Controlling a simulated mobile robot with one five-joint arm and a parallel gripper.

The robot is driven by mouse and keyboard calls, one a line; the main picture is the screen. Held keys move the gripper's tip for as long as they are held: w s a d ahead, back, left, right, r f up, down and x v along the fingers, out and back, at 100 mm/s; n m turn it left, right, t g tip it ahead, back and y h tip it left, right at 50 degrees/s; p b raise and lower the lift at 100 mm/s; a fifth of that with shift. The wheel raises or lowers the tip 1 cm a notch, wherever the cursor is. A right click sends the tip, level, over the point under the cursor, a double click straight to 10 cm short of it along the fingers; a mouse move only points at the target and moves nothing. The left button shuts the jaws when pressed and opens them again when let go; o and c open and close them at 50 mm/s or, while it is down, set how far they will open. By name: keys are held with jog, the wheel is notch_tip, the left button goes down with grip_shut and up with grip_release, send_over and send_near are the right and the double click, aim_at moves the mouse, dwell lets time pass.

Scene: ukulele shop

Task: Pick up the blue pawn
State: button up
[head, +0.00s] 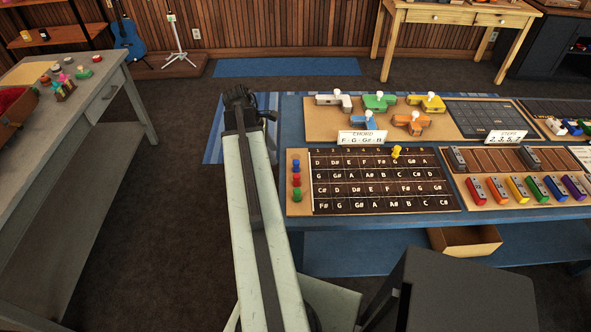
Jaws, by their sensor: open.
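The blue pawn (296,167) stands at the far end of a short column of three small pawns on a wooden board on the blue table. A red pawn (296,180) and a green pawn (297,195) stand nearer me in the same column. My gripper (240,93) is at the far end of my outstretched arm, left of the table edge and farther away than the blue pawn. It is open, apart from the pawns, and I see nothing in it; its fingertips are small and dark.
Right of the pawns is a lettered grid board (380,203) with a yellow pawn (396,152) on it. Behind are a chord card (362,137) and several coloured clamp-like pieces. Coloured bars lie farther right. A grey workbench (100,95) stands left; dark carpet lies between.

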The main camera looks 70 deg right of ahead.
send_over(295, 162)
jog(key=w, duration=0.3)
jog(key=f+b, duration=0.2)
jog(key=s, duration=0.1)
jog(key=shift+s+a+f+b, duration=0.1)
jog(key=shift+a+f+b, duration=0.2)
jog(key=shift+f+b, duration=0.1)
jog(key=b+x, duration=0.4)
jog(key=x, duration=0.1)
jog(key=shift+s+b, duration=0.25)
jog(key=shift+b, duration=0.1)
jog(key=shift+r, duration=0.2)
grip_shut()
